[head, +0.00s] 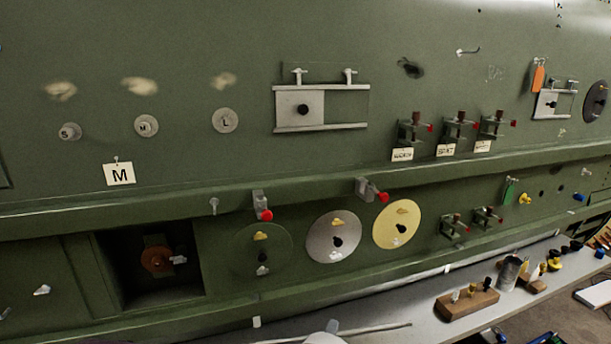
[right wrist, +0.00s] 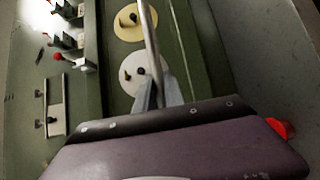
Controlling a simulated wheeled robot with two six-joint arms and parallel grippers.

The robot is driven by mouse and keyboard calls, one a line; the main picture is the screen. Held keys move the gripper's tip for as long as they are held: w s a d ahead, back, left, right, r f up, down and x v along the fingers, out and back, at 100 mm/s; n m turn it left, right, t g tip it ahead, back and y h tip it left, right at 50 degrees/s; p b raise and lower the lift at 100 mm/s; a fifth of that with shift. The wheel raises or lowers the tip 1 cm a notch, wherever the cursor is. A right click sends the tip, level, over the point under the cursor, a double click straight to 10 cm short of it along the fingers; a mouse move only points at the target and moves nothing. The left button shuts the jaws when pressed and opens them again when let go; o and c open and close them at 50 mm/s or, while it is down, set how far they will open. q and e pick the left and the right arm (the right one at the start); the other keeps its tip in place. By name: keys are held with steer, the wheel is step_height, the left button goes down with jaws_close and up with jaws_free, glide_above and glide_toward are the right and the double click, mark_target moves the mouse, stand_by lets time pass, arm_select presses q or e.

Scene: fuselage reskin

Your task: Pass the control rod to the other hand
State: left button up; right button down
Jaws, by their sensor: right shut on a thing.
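The control rod (head: 375,329) is a thin, pale grey rod. It lies nearly level at the bottom edge of the head view, in front of the bench. My right gripper (head: 331,329) is only partly in the head view and holds the rod around its middle. In the right wrist view the grey fingers of my right gripper (right wrist: 158,95) are shut on the rod (right wrist: 149,40), which runs up out of the top of the picture. Its other end is hidden behind the gripper body. My left gripper is in neither view.
The green fuselage wall (head: 200,180) fills the background, with round discs (head: 333,237), red-tipped clamps (head: 262,206) and a dark square opening (head: 150,262). A pale bench (head: 425,301) below carries a wooden block (head: 467,303) and a grey cup (head: 509,273) at right.

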steer(key=s+d+f+m+g+h+b, duration=0.1)
steer(key=s+d+f+m+h, duration=0.15)
steer(key=f, duration=0.55)
steer(key=s+d+f+m+g+h+b, duration=0.15)
steer(key=d+f, duration=0.25)
steer(key=f, duration=0.4)
steer(key=s+d+f+m+g+h+b, duration=0.1)
steer(key=s+d+m+g+h, duration=0.1)
steer(key=d, duration=0.4)
steer(key=s+g+h, duration=0.1)
steer(key=s+h, duration=0.1)
steer(key=shift+s+d+f, duration=0.25)
steer(key=shift+s+f, duration=0.05)
steer(key=shift+s, duration=0.1)
steer(key=shift+g, duration=0.25)
